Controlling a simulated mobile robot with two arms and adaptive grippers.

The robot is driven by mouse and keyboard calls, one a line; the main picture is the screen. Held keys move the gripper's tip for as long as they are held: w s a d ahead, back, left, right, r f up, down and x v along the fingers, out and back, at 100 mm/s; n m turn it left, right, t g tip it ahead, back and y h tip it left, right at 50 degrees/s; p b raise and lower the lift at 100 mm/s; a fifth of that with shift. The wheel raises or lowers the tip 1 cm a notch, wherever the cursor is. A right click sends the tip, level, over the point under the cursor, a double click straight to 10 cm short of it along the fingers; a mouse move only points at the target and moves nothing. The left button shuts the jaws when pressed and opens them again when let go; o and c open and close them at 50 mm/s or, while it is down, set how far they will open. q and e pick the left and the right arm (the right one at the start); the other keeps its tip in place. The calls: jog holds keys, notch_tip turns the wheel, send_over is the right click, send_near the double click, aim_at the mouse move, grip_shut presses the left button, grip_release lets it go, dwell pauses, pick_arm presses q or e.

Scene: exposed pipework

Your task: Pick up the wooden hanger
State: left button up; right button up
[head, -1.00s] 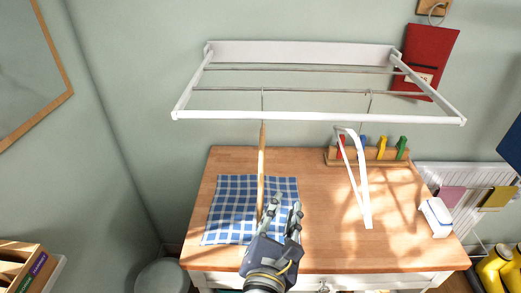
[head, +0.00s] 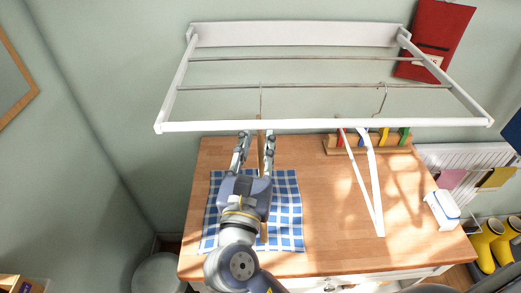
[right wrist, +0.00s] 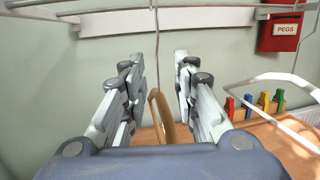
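The wooden hanger (head: 261,140) hangs by its metal hook from a rail of the white wall rack (head: 330,126), seen nearly edge-on. In the right wrist view the wooden hanger (right wrist: 162,117) stands between the two fingers, apart from both. My right gripper (head: 255,137) is open around its upper part, just below the rack's front bar; the gripper (right wrist: 160,62) also shows in the right wrist view. The hanger's lower part is mostly hidden behind my gripper in the head view. My left gripper is not in view.
A white hanger (head: 374,185) hangs to the right on the rack. Below are a wooden table (head: 320,220), a blue checked cloth (head: 286,205), a peg holder (head: 335,144) and a white box (head: 441,208). A red PEGS bag (head: 437,40) hangs on the wall.

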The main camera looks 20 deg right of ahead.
aim_at(261, 134)
jog(key=shift+w+d, duration=0.15)
jog(key=shift+w, duration=0.25)
jog(key=p+x, duration=0.2)
jog(key=x, duration=0.2)
jog(key=shift+w+f, duration=0.1)
jog(key=shift+w, duration=0.15)
jog(key=shift+w+d+f, duration=0.1)
jog(key=shift+w+d, duration=0.05)
jog(key=shift+w, duration=0.15)
jog(key=shift+c, duration=0.6)
jog(key=c, duration=0.4)
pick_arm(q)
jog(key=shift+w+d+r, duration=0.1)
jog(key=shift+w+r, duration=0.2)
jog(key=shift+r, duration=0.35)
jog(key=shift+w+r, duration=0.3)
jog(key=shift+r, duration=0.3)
pick_arm(e)
grip_shut()
